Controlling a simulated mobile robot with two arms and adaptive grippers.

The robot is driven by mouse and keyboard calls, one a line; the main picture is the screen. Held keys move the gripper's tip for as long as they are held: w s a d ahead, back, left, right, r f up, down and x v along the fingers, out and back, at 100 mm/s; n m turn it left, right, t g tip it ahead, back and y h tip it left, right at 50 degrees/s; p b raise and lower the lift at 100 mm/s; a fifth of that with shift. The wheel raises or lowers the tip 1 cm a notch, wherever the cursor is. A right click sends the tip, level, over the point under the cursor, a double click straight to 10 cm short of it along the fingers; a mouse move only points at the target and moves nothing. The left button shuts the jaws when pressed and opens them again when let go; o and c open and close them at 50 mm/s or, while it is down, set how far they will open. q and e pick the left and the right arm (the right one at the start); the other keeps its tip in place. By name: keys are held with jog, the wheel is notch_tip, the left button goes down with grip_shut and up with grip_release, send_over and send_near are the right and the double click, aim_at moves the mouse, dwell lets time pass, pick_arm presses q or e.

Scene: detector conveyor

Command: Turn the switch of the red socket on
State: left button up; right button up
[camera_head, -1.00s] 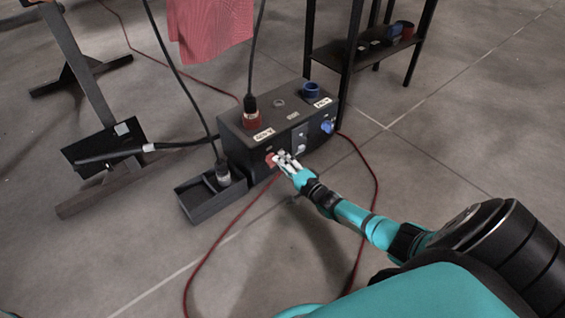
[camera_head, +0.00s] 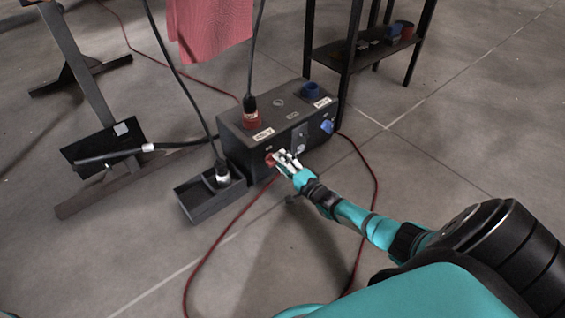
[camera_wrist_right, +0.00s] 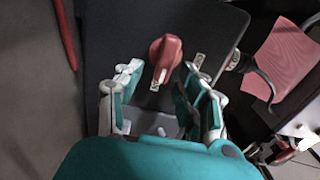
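The red switch (camera_head: 269,160) is a knob on the front face of the dark power box (camera_head: 238,150). In the right wrist view the red knob (camera_wrist_right: 165,56) stands out from the dark panel with its handle pointing toward the lower left. My right gripper (camera_head: 284,158) is at the knob. Its fingers (camera_wrist_right: 168,82) are apart, one on each side of the knob's lower end; the right one looks close, but contact cannot be told. The red socket (camera_head: 252,121) on the box top holds a black plug. My left gripper is not in view.
A blue socket (camera_head: 312,90) and a blue switch (camera_head: 327,127) are at the box's right end. A small black tray (camera_head: 205,207) with a plug stands left of the box. Red cable lies on the floor. A black shelf (camera_head: 375,50) stands behind.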

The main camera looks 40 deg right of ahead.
jog(key=s, duration=1.2)
jog(key=shift+d, duration=0.45)
